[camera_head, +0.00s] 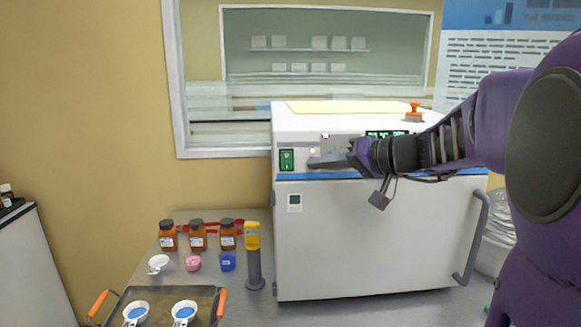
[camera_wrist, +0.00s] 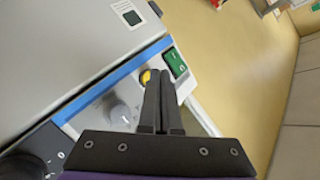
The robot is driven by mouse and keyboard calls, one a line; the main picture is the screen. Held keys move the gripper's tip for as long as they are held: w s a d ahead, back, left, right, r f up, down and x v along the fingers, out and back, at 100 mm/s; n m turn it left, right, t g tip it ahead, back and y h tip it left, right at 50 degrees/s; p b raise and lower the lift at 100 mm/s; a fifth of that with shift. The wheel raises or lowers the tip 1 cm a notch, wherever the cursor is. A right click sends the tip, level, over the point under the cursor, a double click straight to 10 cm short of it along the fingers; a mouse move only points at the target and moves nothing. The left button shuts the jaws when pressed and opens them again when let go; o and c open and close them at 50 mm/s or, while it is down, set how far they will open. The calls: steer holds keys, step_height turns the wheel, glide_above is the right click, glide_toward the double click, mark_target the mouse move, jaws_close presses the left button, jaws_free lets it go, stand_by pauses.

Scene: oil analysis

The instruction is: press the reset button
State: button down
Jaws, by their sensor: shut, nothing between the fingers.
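A small round yellow button (camera_wrist: 146,76) is on the front control panel of the white machine (camera_head: 350,240), next to a green rocker switch (camera_wrist: 175,63). No label is readable, so I cannot tell for sure that it is the reset button. My gripper (camera_wrist: 160,72) is shut and empty, with its fingertips at the panel beside the yellow button and partly covering it. I cannot tell whether they touch it. In the head view my gripper (camera_head: 314,162) points left along the panel, just right of the green switch (camera_head: 287,160).
A grey knob (camera_wrist: 122,113) is on the panel near my fingers.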

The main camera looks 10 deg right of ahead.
steer(key=shift+w+b, duration=0.3)
steer(key=shift+w, duration=0.05)
stand_by(0.7)
steer(key=shift+s, duration=0.15)
stand_by(0.3)
steer(key=shift+s+r+b, duration=0.15)
steer(key=shift+s+b, duration=0.3)
steer(key=shift+s, duration=0.15)
steer(key=shift+s, duration=0.1)
steer(key=shift+s+a+r+b, duration=0.1)
steer(key=shift+s+r+b, duration=0.2)
steer(key=shift+s, duration=0.5)
steer(key=shift+s+a+r+b, duration=0.1)
steer(key=shift+s+b, duration=0.25)
steer(key=shift+s, duration=0.45)
steer(key=shift+s+r+b, duration=0.2)
steer(key=shift+s+b, duration=0.15)
steer(key=shift+s, duration=0.45)
